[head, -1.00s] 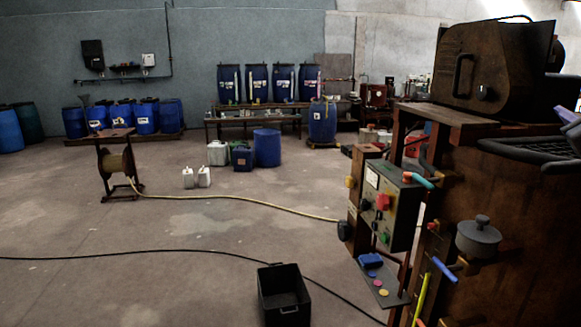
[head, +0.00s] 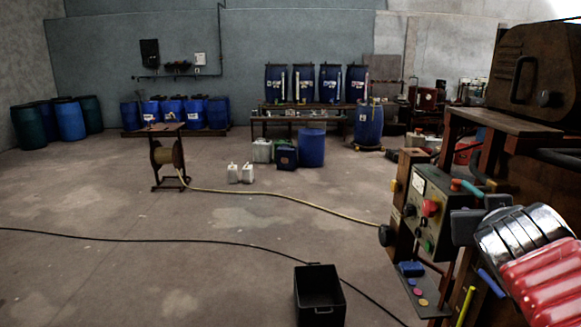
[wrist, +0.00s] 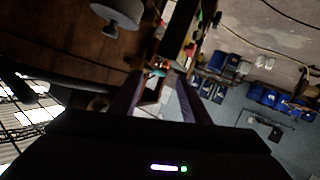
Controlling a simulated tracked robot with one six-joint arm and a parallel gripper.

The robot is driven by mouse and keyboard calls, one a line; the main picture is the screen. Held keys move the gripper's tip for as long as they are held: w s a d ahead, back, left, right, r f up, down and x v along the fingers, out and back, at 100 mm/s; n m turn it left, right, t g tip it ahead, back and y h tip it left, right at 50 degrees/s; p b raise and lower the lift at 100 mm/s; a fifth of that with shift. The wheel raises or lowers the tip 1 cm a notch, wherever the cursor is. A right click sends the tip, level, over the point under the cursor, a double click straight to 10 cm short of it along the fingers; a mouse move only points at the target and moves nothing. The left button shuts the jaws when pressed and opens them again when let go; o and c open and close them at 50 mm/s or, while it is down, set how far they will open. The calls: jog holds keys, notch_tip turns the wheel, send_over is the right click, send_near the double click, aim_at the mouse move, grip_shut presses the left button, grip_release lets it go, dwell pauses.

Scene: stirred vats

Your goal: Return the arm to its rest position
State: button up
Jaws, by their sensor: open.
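My gripper shows in the wrist view (wrist: 158,78), its two purple fingers reaching up from the dark gripper body. The fingers are apart with a gap between them. I see nothing held there. In the head view, a red and silver ribbed part of my arm (head: 535,262) fills the lower right corner. It overlaps the brown machine (head: 505,175) in the picture; I cannot tell how close it is. I cannot make out the fingers in the head view.
The control box (head: 427,212) with a red button juts from the machine. A black open crate (head: 320,310) stands on the floor. A hose reel (head: 168,153) trails a yellow hose, and a black cable (head: 200,242) crosses the floor. Blue drums (head: 311,148) stand farther back.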

jog(key=s+a+f+n+g+y, duration=0.1)
jog(key=s+a+f+g+y, duration=0.2)
jog(key=s+a+f, duration=0.4)
jog(key=s+a+f+n+g+y, duration=0.1)
jog(key=s+a+f+g+y, duration=0.2)
jog(key=s+a+f, duration=0.5)
jog(key=a+f+y, duration=0.1)
jog(key=a+f, duration=0.3)
jog(key=f, duration=0.2)
jog(key=shift+s+n+g, duration=0.15)
jog(key=shift+n+g, duration=0.15)
jog(key=shift+n, duration=0.1)
